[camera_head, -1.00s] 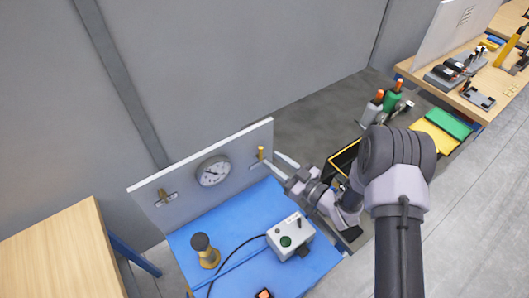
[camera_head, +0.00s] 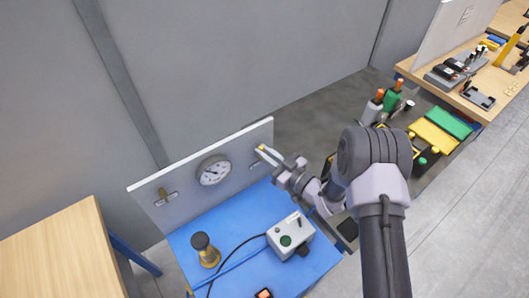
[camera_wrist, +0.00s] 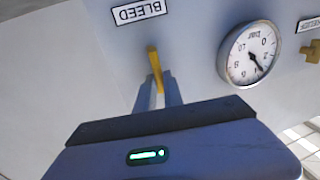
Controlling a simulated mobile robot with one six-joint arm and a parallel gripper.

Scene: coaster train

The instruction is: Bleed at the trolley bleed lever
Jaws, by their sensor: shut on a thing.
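The yellow bleed lever (camera_wrist: 153,57) stands out from the grey panel below the BLEED label (camera_wrist: 141,12) in the wrist view. My gripper (camera_wrist: 158,92) is shut on the lever, with a finger on each side of it. In the head view my gripper (camera_head: 268,155) reaches the panel from the right, and only a small yellow piece of the lever (camera_head: 262,147) shows at its fingertips. The round gauge (camera_head: 213,171) is on the same panel, left of the lever. It also shows in the wrist view (camera_wrist: 247,53). Its exact reading is hard to tell.
A second brass fitting (camera_head: 165,197) is at the panel's left end. A grey control box (camera_head: 290,236) with a green button and a black and brass object (camera_head: 204,249) sit on the blue trolley top (camera_head: 240,267). A wooden table (camera_head: 55,250) stands at left.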

